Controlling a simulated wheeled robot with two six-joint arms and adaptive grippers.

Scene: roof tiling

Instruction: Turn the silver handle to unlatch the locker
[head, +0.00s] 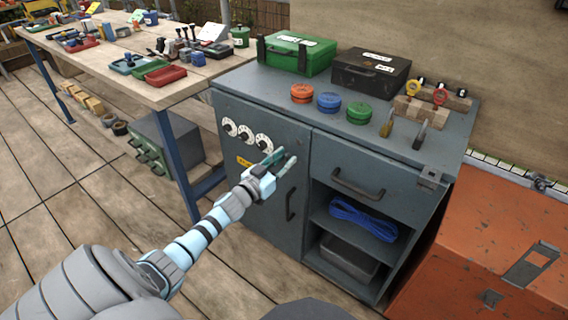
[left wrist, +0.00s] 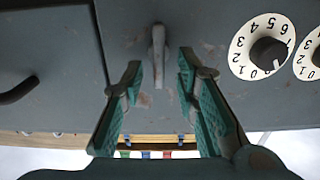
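The locker (head: 255,185) is the grey-blue door on the left of the workbench cabinet, with a dark pull handle (head: 291,205) and white number dials (head: 245,132). It looks closed. My left gripper (head: 281,160) is in front of the door's upper right part, right of the dials. In the left wrist view the silver handle (left wrist: 158,55) is a slim, worn metal lever, roughly upright in the picture. It lies between the two open teal fingers, with a visible gap on each side. In the head view my gripper hides it. My right gripper is not in view.
A drawer (head: 370,187) and an open shelf with blue rope (head: 362,218) are right of the door. An orange chest (head: 490,245) stands further right. Coloured discs (head: 329,102) and a green case (head: 297,53) sit on top. The floor in front is clear.

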